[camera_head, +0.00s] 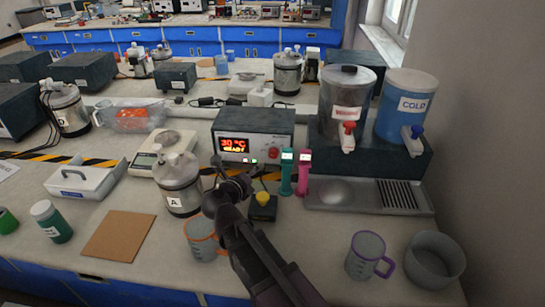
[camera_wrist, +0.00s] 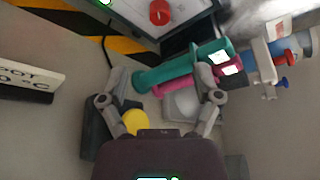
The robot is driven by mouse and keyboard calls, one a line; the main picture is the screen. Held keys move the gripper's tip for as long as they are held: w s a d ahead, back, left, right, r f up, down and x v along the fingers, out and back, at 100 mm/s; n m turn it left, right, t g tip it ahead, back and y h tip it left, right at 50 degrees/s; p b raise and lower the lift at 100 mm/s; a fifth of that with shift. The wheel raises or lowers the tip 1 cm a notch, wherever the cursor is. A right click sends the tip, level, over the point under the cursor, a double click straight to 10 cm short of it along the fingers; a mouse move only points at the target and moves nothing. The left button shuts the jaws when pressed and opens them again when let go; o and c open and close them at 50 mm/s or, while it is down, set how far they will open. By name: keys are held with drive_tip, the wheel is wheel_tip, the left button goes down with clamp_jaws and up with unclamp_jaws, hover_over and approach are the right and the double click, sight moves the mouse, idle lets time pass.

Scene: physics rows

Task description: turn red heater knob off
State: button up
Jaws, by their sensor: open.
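The heater box (camera_head: 253,128) is a dark unit with a light front panel and a lit display reading 30 °C READY. Its red knob (camera_head: 273,152) is at the right of the front panel. In the wrist view the red knob (camera_wrist: 159,12) is near the top edge, beyond my fingertips. My gripper (camera_head: 236,178) is open and in front of the heater, low and to the left of the knob. In the wrist view my gripper (camera_wrist: 160,78) has its fingers spread, with nothing clearly held. The knob's pointer direction is too small to tell.
A teal tube device (camera_head: 287,172) and a pink one (camera_head: 303,172) stand right of my gripper. A yellow button (camera_head: 263,197) on a black base is close by. A steel canister (camera_head: 179,184) stands left. An orange-rimmed mug (camera_head: 203,240) is in front.

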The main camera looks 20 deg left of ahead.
sight(272, 155)
drive_tip(key=b+x, duration=0.3)
drive_tip(key=x, duration=1)
drive_tip(key=shift+w+f, duration=0.1)
drive_tip(key=shift+w, duration=0.15)
clamp_jaws()
